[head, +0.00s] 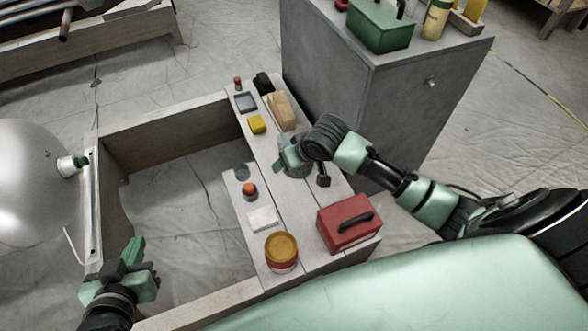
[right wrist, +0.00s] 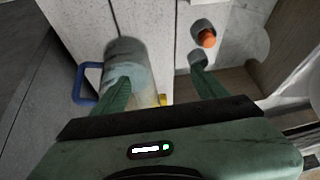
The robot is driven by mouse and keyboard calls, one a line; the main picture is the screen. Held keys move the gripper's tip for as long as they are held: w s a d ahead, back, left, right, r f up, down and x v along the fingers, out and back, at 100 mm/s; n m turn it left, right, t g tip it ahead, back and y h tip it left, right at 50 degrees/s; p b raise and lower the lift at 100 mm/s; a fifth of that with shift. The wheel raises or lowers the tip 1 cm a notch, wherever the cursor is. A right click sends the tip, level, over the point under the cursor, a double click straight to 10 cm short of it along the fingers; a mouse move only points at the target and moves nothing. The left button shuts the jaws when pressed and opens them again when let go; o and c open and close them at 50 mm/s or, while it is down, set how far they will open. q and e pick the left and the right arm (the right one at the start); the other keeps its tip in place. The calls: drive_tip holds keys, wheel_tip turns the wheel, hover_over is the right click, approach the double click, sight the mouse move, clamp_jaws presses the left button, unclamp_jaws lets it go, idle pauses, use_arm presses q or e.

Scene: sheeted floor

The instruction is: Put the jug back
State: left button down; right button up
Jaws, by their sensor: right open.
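The jug is a clear, greyish cylinder with a blue handle. In the right wrist view the jug (right wrist: 128,58) stands on the pale boards at left, partly behind one finger. In the head view the jug (head: 297,168) is mostly hidden under my right gripper (head: 288,158). My right gripper (right wrist: 162,90) is open, its fingers wide apart. One finger overlaps the jug; I cannot tell whether it touches. My left gripper (head: 128,262) is at the lower left, over the frame's left side, away from the jug. I cannot tell whether its fingers are apart.
A grey cabinet (head: 400,110) stands behind. A large pale tank (head: 35,180) is at left.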

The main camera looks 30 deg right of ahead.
drive_tip(key=s+a+r+n+t+y, duration=0.2)
drive_tip(key=s+a+r+t, duration=0.15)
drive_tip(key=s+a, duration=0.5)
drive_tip(key=s+d+r+t+h, duration=0.1)
drive_tip(key=s+r+t, duration=0.1)
drive_tip(key=r, duration=0.5)
drive_tip(key=shift+s+d, duration=0.2)
drive_tip(key=shift+s, duration=0.4)
